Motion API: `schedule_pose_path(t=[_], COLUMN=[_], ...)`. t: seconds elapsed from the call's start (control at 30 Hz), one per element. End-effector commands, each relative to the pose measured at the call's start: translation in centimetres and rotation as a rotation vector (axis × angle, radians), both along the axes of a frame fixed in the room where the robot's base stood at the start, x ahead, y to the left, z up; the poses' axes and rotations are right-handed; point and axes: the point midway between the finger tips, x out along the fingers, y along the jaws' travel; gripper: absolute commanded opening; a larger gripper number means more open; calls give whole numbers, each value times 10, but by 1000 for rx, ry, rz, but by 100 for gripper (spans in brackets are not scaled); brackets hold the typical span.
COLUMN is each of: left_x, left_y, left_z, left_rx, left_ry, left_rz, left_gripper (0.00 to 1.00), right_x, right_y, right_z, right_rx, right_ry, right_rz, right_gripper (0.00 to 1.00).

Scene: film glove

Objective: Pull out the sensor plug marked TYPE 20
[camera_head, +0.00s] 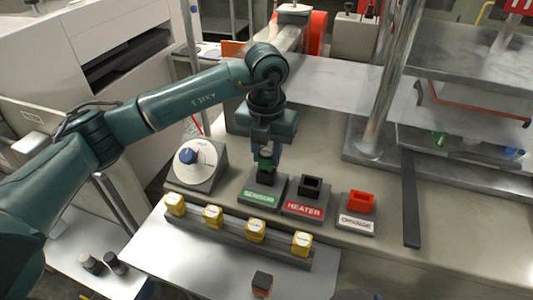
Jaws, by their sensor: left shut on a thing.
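The green SENSOR base (262,193) sits on the bench, left of the black HEATER base (305,207). A dark plug with a green part (265,167) stands upright at the SENSOR base. My left gripper (267,158) comes down on it from above and is shut on it. The plug's lower end meets or is very close to the base; I cannot tell how deep it sits. No TYPE 20 marking is readable, as the gripper hides much of the plug. My right gripper is not in view.
Several yellow blocks (255,231) line a grey rail in front. A blue-knobbed dial box (197,165) is at left. A metal post (385,100) rises at the right.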

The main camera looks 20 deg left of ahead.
Motion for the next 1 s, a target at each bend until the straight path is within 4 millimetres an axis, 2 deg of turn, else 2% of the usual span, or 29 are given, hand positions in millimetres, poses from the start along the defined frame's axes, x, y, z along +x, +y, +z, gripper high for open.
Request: schedule_pose_path(t=[0.37, 1.0], left_x=[0, -1], left_y=[0, 0], left_z=[1, 27], left_rx=[1, 1], left_ry=[2, 3], left_rz=[0, 0], left_gripper=[6, 6], right_x=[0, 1], right_y=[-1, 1], right_z=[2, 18], right_rx=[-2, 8], right_ry=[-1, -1], right_rz=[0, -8], right_gripper=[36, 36])
